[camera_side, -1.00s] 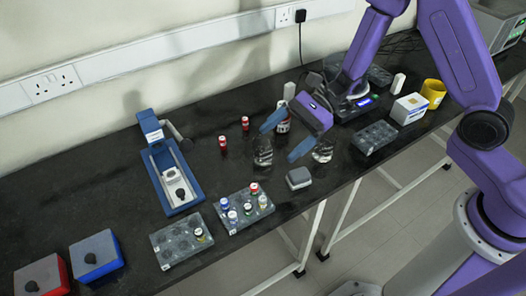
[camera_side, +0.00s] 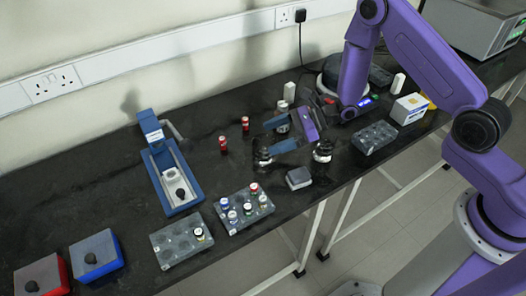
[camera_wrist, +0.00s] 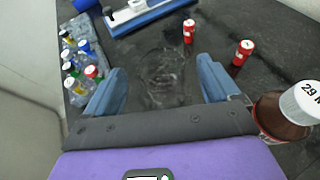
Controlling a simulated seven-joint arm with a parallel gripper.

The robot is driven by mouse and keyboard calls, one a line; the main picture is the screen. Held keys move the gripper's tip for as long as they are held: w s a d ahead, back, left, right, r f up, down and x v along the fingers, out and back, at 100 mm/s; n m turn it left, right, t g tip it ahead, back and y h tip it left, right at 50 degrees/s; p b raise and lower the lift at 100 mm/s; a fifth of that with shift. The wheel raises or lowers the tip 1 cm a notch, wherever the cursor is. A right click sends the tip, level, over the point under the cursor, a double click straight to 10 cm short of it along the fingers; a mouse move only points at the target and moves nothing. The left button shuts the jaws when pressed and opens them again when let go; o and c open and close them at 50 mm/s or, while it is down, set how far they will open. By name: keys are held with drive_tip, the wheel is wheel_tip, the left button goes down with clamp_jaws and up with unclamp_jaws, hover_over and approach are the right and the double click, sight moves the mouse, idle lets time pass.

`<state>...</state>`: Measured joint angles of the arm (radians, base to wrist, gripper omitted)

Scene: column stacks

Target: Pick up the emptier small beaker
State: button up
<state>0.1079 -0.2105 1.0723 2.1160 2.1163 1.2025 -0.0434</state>
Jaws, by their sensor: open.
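A clear glass beaker (camera_side: 262,157) stands on the dark bench at the left; in the wrist view the beaker (camera_wrist: 165,80) is upright between my fingertips, with space on both sides. A second small beaker (camera_side: 323,154) stands to its right and shows dark contents or background through the glass. I cannot tell the fill levels of the two. My gripper (camera_side: 268,139) is open, its blue fingers pointing left at the left beaker. In the wrist view the open fingers (camera_wrist: 163,85) straddle the beaker without visible contact.
Two red-capped vials (camera_side: 245,124) stand behind the left beaker. A brown bottle with white cap (camera_wrist: 285,112) is close to my right finger. A grey box (camera_side: 299,178) and vial racks (camera_side: 243,210) lie in front. A blue-based instrument (camera_side: 172,175) stands left.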

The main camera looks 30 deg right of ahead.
sight(263, 151)
wheel_tip(263, 151, down, 3)
drive_tip(key=shift+f, duration=0.1)
drive_tip(key=shift+w+a+f, duration=0.15)
drive_tip(key=shift+w+a, duration=0.1)
drive_tip(key=shift+a, duration=0.45)
drive_tip(key=shift+w+a+f, duration=0.2)
drive_tip(key=shift+a+f, duration=0.15)
drive_tip(key=shift+a, duration=0.2)
drive_tip(key=shift+d, duration=0.1)
drive_tip(key=c, duration=1.1)
drive_tip(key=shift+r, duration=0.1)
